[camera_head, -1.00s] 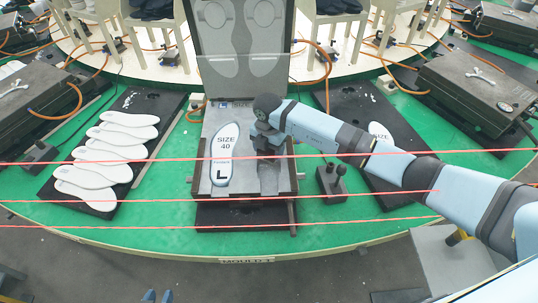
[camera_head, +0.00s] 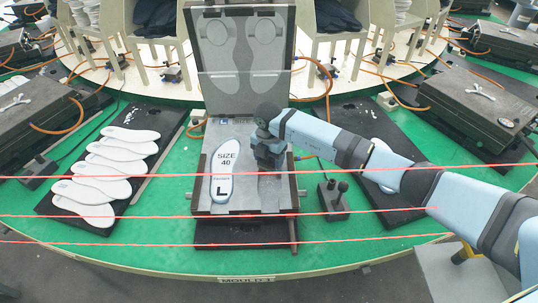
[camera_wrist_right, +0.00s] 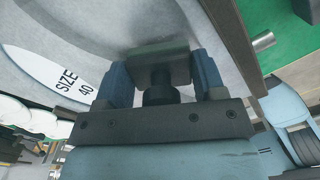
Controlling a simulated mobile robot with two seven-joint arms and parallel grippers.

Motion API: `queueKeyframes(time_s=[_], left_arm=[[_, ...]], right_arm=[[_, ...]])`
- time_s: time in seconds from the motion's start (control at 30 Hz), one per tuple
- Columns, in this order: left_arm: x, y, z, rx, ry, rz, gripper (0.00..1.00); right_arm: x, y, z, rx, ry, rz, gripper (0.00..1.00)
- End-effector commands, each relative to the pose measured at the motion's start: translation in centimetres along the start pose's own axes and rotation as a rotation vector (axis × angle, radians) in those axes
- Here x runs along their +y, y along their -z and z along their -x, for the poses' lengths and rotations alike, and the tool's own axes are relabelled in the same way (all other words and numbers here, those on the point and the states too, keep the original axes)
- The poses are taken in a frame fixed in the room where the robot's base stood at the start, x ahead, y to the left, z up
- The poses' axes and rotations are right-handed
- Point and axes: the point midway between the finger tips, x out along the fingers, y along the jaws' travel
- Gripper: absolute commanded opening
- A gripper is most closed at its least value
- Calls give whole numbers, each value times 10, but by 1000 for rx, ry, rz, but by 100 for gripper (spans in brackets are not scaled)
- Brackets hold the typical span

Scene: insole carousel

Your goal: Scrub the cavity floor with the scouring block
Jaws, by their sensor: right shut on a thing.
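The open mould (camera_head: 205,208) stands in the middle of the head view with its lid raised behind. A white insole shape marked SIZE 40 and L (camera_head: 222,180) lies in its left half; it also shows in the wrist view (camera_wrist_right: 45,75). The right cavity (camera_head: 271,192) is bare grey and partly hidden by my right gripper (camera_head: 268,160). In the wrist view my right gripper (camera_wrist_right: 162,78) is shut on the grey-green scouring block (camera_wrist_right: 165,60), which is low over the cavity floor. I cannot tell whether they touch. My left gripper is not in view.
White insoles lie on a black board (camera_head: 150,170) at left. A black board (camera_head: 350,125) lies behind my right arm. A small control box with levers (camera_head: 333,197) stands right of the mould. Red lines cross the front. The raised lid (camera_head: 243,90) stands behind the gripper.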

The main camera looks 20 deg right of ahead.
Motion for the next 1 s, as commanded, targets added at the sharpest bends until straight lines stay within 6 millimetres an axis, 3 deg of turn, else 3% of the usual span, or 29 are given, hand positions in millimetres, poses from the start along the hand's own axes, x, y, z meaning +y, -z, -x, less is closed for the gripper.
queueKeyframes(time_s=[0.2, 1.0], left_arm=[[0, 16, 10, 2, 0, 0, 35], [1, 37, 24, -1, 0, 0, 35]], right_arm=[[-11, 17, 2, 2, 4, 2, 45], [-33, 52, -2, 2, 6, 2, 45]])
